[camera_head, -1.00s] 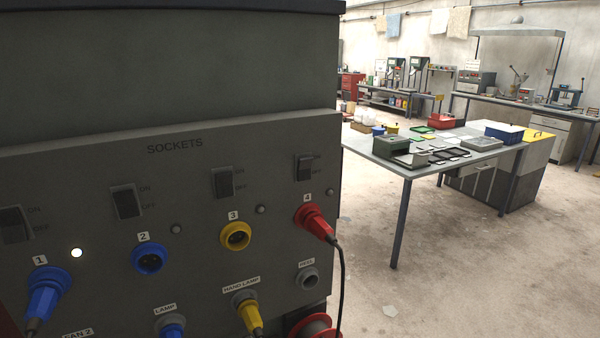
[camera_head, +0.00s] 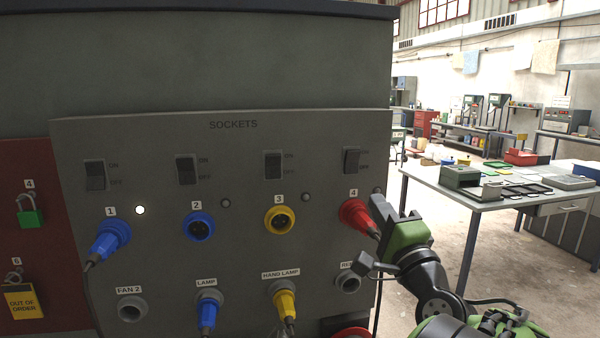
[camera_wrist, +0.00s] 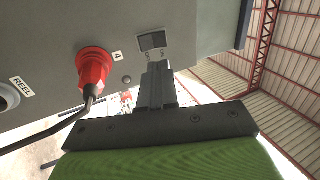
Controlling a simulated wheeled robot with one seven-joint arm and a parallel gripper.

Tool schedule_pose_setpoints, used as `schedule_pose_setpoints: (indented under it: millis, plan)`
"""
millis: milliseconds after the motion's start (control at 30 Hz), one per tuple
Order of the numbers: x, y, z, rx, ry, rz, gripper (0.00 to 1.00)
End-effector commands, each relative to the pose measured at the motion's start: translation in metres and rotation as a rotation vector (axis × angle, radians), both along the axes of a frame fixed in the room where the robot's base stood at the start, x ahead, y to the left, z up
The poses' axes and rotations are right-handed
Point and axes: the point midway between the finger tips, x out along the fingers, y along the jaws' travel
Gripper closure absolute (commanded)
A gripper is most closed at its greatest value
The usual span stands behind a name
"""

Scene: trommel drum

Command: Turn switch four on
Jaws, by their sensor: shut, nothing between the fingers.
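Switch four (camera_head: 351,161) is a dark rocker at the upper right of the grey socket panel, above the red plug (camera_head: 358,216) in socket 4. I cannot tell its rocker position. The switch also shows in the wrist view (camera_wrist: 152,40), just beyond my fingertips. Socket four's small lamp (camera_wrist: 127,79) looks unlit. My gripper (camera_head: 378,203) is shut and empty, to the right of the red plug and below the switch. In the wrist view its closed fingers (camera_wrist: 157,70) point toward the switch; whether they touch it I cannot tell.
Switches one (camera_head: 95,175), two (camera_head: 186,169) and three (camera_head: 272,165) sit to the left. The lamp by socket 1 (camera_head: 140,210) is lit. Plugs and cables stick out of the panel. Right of the panel are open floor and a workbench (camera_head: 475,205).

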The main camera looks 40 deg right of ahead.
Motion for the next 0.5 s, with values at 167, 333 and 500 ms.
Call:
schedule_pose_setpoints:
  millis: [167,333,500]
  plan:
    - [-0.012,-0.009,0.004,0.017,-0.048,-0.021,1.00]
    - [-0.011,-0.008,0.004,0.014,-0.044,-0.019,1.00]
    - [-0.004,-0.012,0.011,0.017,-0.043,-0.016,1.00]
